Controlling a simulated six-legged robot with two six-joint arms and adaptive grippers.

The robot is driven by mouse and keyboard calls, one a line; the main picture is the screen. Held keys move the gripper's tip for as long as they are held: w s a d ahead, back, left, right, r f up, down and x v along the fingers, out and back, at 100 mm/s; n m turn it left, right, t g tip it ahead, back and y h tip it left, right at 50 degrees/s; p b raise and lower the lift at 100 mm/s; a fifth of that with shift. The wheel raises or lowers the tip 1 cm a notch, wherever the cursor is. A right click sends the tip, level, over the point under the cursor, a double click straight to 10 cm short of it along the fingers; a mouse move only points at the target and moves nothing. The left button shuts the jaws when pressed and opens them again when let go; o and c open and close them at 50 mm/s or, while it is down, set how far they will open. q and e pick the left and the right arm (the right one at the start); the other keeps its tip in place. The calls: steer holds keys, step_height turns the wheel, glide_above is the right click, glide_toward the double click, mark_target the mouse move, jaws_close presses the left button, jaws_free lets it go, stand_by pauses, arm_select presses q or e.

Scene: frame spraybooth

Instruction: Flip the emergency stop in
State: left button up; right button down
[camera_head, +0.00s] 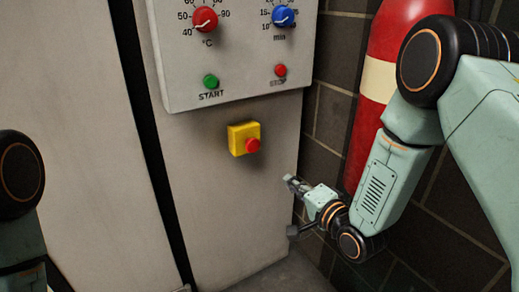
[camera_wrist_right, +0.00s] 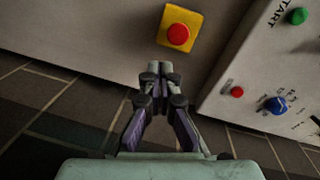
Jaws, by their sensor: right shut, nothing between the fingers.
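The emergency stop is a red mushroom button (camera_head: 252,145) on a yellow box (camera_head: 238,138), fixed to the pale cabinet wall below the control panel. In the right wrist view the red button (camera_wrist_right: 178,34) and its yellow box (camera_wrist_right: 188,17) show near the top, just beyond the fingertips. My right gripper (camera_head: 290,181) is below and to the right of the box in the head view, apart from it. Its fingers (camera_wrist_right: 157,68) are together with nothing between them. My left gripper is out of view; only part of my left arm shows at the left edge.
The control panel (camera_head: 235,60) above carries a red knob (camera_head: 205,19), a blue knob (camera_head: 284,16), a green START button (camera_head: 211,81) and a red STOP button (camera_head: 280,70). A red cylinder (camera_head: 373,118) with a cream band stands at the dark tiled wall, behind my right arm.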

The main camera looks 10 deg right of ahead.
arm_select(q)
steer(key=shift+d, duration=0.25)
arm_select(e)
steer(key=m, duration=0.1)
steer(key=r+m, duration=0.1)
steer(key=r, duration=0.1)
steer(key=shift+w+a+r+m+t+y, duration=0.15)
steer(key=shift+a+m+t+y, duration=0.15)
steer(key=shift+m+t, duration=0.1)
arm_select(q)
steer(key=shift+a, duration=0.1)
arm_select(e)
steer(key=shift+a, duration=0.1)
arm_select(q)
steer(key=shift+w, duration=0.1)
arm_select(e)
steer(key=shift+w, duration=0.1)
